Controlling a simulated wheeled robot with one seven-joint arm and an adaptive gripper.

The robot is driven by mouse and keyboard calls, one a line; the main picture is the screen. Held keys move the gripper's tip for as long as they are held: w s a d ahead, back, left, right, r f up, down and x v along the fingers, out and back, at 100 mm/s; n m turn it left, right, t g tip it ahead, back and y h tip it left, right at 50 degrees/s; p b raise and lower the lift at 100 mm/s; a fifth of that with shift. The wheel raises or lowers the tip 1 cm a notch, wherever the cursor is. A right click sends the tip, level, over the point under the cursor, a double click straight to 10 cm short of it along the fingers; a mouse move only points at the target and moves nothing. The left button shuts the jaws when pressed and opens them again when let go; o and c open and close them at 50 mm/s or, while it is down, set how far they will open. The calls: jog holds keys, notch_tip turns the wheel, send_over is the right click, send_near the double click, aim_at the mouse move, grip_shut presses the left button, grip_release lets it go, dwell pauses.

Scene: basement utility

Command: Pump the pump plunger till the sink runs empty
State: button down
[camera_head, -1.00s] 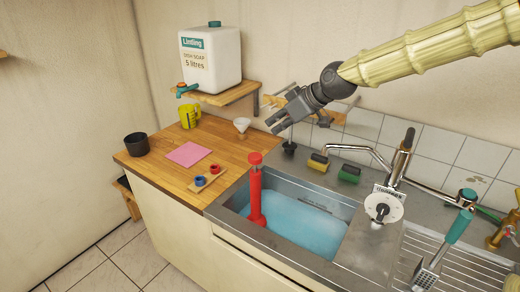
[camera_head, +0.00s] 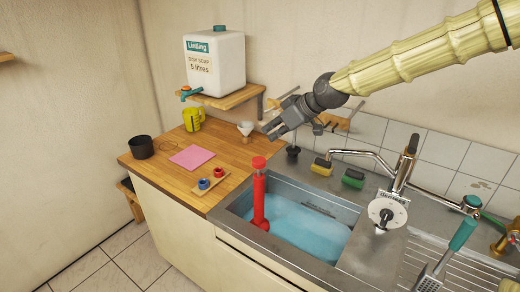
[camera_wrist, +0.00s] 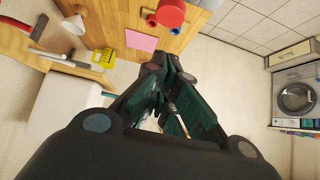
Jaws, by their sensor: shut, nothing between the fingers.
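The red pump plunger (camera_head: 260,195) stands upright in the left end of the sink (camera_head: 345,213). Its round knob (camera_head: 258,163) is above the rim. Blue water (camera_head: 305,228) covers the sink bottom. My gripper (camera_head: 267,132) is shut and empty, above and slightly right of the knob in the head view, apart from it. In the wrist view the knob (camera_wrist: 171,12) shows at the top edge, beyond the closed fingertips (camera_wrist: 172,60).
A swivel faucet (camera_head: 350,154) and a dial (camera_head: 385,213) stand behind and right of the sink. Sponges (camera_head: 352,179) lie on the back rim. A soap canister (camera_head: 215,62) is on a shelf. The wooden counter left holds a pink cloth (camera_head: 192,157) and a black pot (camera_head: 141,146).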

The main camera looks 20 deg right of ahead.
jog(key=p, duration=0.2)
send_over(261, 161)
jog(key=shift+w+a+f, duration=0.1)
jog(key=shift+a+f, duration=0.05)
jog(key=shift+f, duration=2.1)
jog(key=shift+f+p, duration=1)
jog(key=shift+f, duration=1)
jog(key=shift+f+b, duration=1.45)
jog(key=shift+f, duration=0.75)
jog(key=shift+r, duration=0.15)
